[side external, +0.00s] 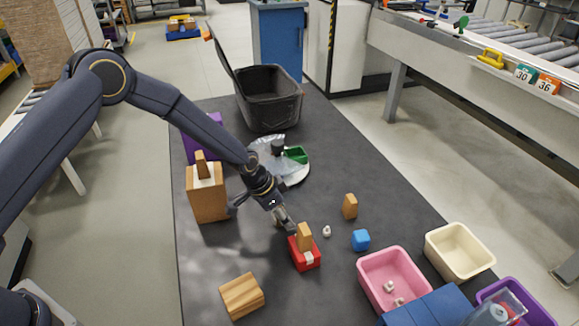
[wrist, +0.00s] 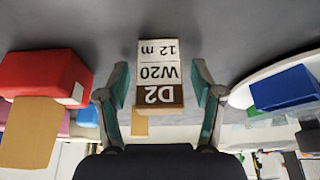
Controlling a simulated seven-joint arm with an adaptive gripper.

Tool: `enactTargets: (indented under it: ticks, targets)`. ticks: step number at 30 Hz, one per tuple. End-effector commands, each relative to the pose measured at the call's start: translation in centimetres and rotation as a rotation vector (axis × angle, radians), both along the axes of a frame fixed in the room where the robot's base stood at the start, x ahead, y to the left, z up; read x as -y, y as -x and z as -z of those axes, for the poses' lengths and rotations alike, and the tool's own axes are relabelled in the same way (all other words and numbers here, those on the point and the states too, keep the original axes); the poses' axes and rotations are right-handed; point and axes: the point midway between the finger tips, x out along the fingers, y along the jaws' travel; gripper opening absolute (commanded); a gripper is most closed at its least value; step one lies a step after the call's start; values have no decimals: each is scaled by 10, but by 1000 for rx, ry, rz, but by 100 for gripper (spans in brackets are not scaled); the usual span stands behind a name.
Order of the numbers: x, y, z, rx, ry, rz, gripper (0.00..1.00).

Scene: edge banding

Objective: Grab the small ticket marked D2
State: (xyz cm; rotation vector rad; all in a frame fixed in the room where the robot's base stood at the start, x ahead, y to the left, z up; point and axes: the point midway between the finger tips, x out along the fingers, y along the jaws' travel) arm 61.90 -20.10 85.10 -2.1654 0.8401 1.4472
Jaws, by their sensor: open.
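The ticket marked D2 (side external: 158,75) is not distinguishable in the side external view. In the wrist view it is a small white card (wrist: 158,62) with a brown band reading D2, above the lines W20 and 12 m, all upside down. My gripper (wrist: 161,85) is open, with one finger on each side of the card and a visible gap to both. In the side external view my gripper (side external: 283,219) is low over the dark table, just behind the red block (side external: 304,258). A wooden block (side external: 304,236) stands on the red block.
A tall wooden block (side external: 207,195) stands left of the arm. A round plate (side external: 297,174) with a green piece lies behind. The table's front left holds a loose wooden block (side external: 242,295).

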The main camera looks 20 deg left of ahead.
Motion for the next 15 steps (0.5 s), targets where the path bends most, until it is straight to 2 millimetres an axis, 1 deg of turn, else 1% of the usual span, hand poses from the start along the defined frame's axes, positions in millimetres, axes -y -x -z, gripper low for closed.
enactTargets:
  ticks: [5,15]
  targets:
    - [0,0,0,0,0,0,66]
    - [0,0,-1,0,0,-1,30]
